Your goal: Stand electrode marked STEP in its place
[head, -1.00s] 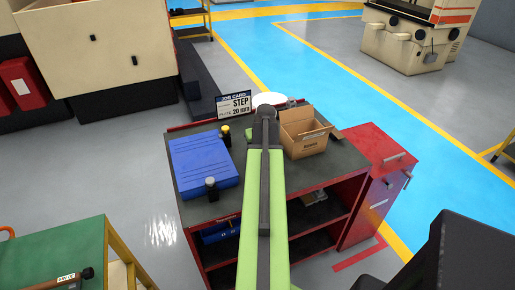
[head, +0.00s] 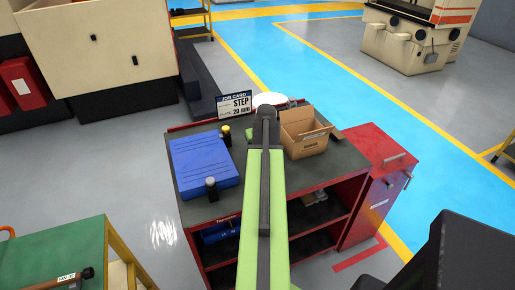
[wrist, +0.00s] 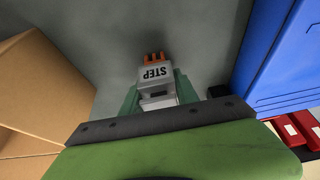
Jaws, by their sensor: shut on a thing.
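In the wrist view, the electrode marked STEP (wrist: 156,73) has a pale grey holder with black lettering and a stepped copper-coloured end. My gripper (wrist: 158,92) is shut on it, a green finger on each side. The lettering is upside down in the picture, and the copper end points to the picture's top, over the grey cart top. A job card (head: 235,106) at the back of the cart reads STEP and 20 mm. I cannot make out the electrode's place.
The cart top (head: 207,208) holds a blue case (head: 203,165) at left and an open cardboard box (head: 305,137) at right. A white round thing (head: 270,99) is at the back. A red cabinet (head: 378,175) adjoins the cart's right.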

